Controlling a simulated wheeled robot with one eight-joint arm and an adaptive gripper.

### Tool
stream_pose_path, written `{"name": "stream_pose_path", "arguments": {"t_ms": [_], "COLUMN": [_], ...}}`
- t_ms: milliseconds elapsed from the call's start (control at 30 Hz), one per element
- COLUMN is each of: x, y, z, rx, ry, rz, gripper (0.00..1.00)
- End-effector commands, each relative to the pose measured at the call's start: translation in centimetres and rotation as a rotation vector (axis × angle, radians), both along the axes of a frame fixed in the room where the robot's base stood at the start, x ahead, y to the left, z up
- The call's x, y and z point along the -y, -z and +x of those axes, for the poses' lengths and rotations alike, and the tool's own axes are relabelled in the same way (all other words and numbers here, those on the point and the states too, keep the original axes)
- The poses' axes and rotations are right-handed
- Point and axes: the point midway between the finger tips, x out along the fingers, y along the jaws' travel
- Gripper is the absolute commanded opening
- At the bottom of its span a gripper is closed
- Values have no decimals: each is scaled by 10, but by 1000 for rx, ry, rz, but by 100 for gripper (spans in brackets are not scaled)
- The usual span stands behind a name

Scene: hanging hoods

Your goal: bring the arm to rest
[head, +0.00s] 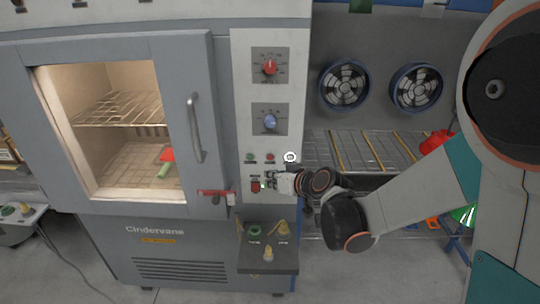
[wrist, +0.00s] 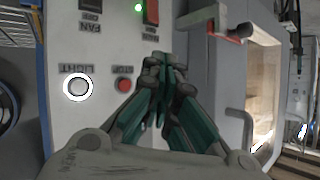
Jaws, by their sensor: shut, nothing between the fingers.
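My gripper (head: 272,180) is in front of the lower part of the white control panel (head: 241,80), close to the red main switch (head: 256,186). In the wrist view the two green-sided fingers (wrist: 163,62) are together with nothing held. The main switch (wrist: 151,12) lies just beyond the fingertips in that view. I cannot tell whether the fingertips touch the panel. My arm reaches in from the right of the head view.
The oven door (head: 199,90) is closed, with a handle (head: 195,128); the inside is lit. A red latch (head: 216,192) sticks out beside the panel. The light button (wrist: 77,86) glows white. A box with knobs (head: 268,258) stands below; a wire rack (head: 350,150) is right.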

Motion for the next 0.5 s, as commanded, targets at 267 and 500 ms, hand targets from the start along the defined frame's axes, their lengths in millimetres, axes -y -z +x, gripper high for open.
{"name": "stream_pose_path", "arguments": {"t_ms": [267,500], "x": [20,56], "y": [-24,-53], "z": [-25,-74], "rx": [-46,-128], "ry": [31,98], "rz": [-34,-95], "gripper": [0,0]}}
